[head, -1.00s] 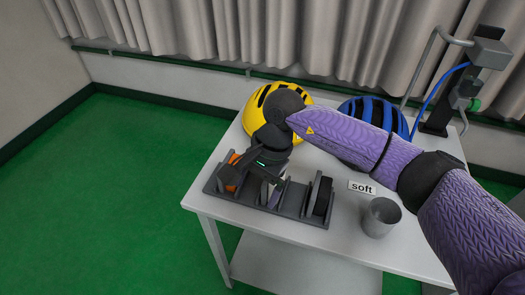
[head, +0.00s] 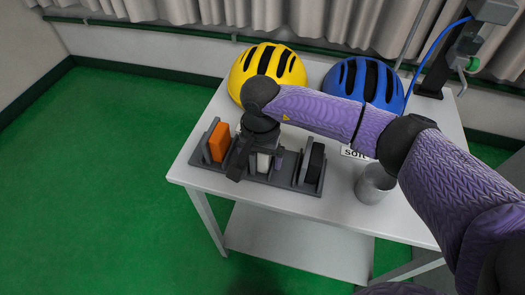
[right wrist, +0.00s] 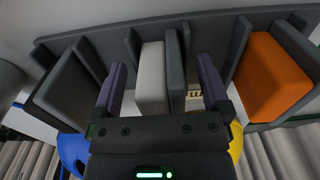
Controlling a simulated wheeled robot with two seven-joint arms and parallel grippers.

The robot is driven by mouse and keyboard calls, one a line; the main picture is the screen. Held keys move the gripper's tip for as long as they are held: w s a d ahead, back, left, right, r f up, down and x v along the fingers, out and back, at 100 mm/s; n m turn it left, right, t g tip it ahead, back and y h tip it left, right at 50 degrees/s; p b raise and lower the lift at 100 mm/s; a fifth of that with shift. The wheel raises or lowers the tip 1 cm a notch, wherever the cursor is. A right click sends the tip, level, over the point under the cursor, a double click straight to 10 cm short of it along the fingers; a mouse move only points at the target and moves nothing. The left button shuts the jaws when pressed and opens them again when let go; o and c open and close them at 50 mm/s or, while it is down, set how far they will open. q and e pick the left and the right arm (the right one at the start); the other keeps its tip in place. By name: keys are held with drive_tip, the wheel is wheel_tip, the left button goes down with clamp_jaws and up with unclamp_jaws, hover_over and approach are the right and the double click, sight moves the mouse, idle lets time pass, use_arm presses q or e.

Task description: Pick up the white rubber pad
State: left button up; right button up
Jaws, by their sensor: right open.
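The white rubber pad (head: 263,162) stands upright in the middle slot of a dark grey rack (head: 286,184) on the white table. In the right wrist view the white pad (right wrist: 152,75) stands beside a grey divider, with the gripper's two fingers apart on either side of both. My right gripper (right wrist: 161,68) is open and empty; in the head view the gripper (head: 259,164) is over the middle of the rack and partly hides the pad. I cannot tell whether a finger touches anything. My left gripper is not in view.
An orange pad (head: 219,141) stands in the rack's left slot and a black pad (head: 315,163) in the right one. Yellow (head: 266,70) and blue (head: 363,86) helmets stand behind.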

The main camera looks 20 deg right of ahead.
clamp_jaws()
